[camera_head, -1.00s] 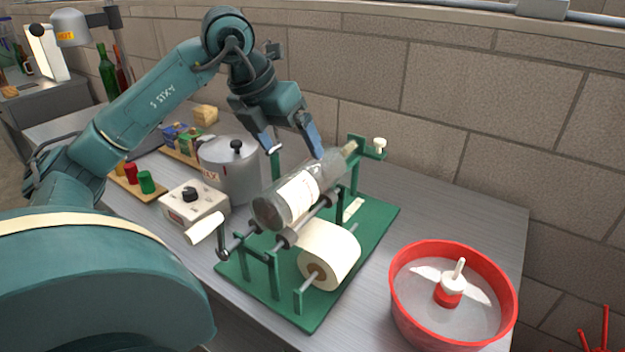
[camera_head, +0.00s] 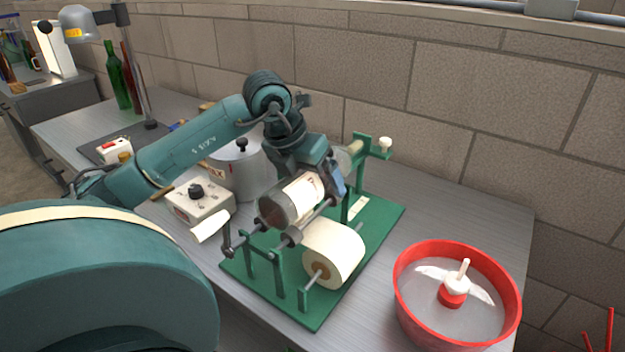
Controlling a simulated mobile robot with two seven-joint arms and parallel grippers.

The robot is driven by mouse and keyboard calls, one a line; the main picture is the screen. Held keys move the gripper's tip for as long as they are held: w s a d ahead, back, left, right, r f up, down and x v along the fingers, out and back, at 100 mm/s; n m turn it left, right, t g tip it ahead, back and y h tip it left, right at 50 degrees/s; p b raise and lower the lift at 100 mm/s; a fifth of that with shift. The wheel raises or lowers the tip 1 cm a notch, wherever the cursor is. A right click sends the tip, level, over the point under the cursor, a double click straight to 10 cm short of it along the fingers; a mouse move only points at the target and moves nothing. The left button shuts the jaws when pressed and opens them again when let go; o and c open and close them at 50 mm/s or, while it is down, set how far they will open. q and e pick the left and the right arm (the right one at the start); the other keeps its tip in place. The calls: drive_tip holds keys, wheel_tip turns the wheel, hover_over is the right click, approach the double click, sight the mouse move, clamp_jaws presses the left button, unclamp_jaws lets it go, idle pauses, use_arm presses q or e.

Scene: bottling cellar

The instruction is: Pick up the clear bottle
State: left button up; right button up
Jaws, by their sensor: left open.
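The clear bottle (camera_head: 277,210) lies tilted on the rollers of a green labelling stand (camera_head: 376,237). It has a white label, and its neck points up and right toward the stand's back post. My left gripper (camera_head: 328,190) is over the middle of the bottle with its fingers lowered around the body. It is open. One blue fingertip shows on the right side of the bottle; the other finger is hidden. I cannot tell whether the fingers touch the glass. My right gripper is not in view.
A label roll (camera_head: 338,250) sits on the stand in front of the bottle. A red tub (camera_head: 403,305) stands at the right. A steel pot (camera_head: 228,172) and a control box (camera_head: 187,209) are at the left. A brick wall closes the back.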

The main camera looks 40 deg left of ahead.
use_arm(q)
drive_tip(key=c, duration=1.9)
drive_tip(key=shift+r, duration=0.2)
clamp_jaws()
drive_tip(key=shift+r+p, duration=0.65)
drive_tip(key=shift+r, duration=4.3)
